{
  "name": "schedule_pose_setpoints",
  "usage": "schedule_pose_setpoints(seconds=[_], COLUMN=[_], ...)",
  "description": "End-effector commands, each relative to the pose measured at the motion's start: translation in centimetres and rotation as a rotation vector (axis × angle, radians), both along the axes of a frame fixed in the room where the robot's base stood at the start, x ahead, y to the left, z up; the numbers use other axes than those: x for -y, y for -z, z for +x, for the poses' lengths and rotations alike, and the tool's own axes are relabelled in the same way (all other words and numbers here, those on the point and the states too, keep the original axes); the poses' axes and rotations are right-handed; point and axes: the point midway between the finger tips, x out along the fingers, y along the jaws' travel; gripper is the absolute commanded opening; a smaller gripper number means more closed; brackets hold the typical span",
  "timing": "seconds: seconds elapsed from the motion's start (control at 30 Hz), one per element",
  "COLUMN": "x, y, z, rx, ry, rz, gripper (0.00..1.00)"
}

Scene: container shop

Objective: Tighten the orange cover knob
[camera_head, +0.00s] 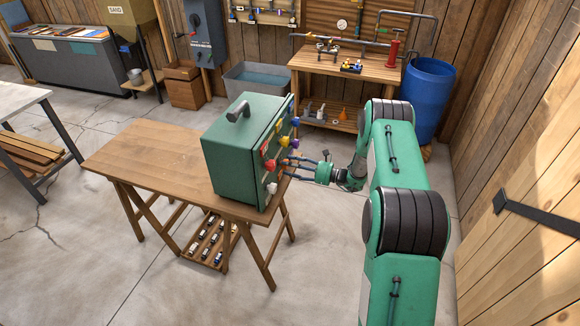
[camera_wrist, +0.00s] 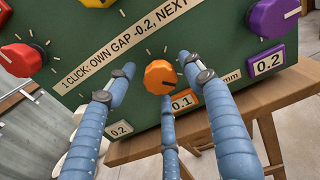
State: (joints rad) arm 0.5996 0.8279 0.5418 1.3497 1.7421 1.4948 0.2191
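The orange cover knob (camera_wrist: 160,78) sits on the front of a green box, above an orange label reading 0.1. My gripper (camera_wrist: 157,75) has its blue fingers spread around the orange knob in the wrist view, with gaps between the upper fingertips and the knob. A third finger comes up from below, and its tip is close under the knob; contact cannot be told. In the head view my gripper (camera_head: 290,165) is at the front face of the green box (camera_head: 228,158), which stands on a wooden trestle table (camera_head: 140,150).
A red knob (camera_wrist: 20,60) is at the left of the panel and a purple knob (camera_wrist: 272,17) at the upper right. A blue barrel (camera_head: 430,100) and a workbench (camera_head: 345,70) stand behind. The table's left part is clear.

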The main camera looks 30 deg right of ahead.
Motion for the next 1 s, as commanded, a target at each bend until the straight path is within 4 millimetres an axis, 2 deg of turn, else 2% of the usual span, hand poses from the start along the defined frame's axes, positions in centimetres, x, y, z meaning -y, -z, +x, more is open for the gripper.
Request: schedule_pose_setpoints(seconds=[0.47,0.67,1.0], x=[0.7,2.5,6.4], y=[0.1,0.1,0.0], z=[-0.7,-2.4,-6.3], rx=[-0.001,0.0,0.0], ry=[0.0,0.002,0.001], rz=[-0.001,0.0,0.0], gripper=[0.53,0.53,0.53])
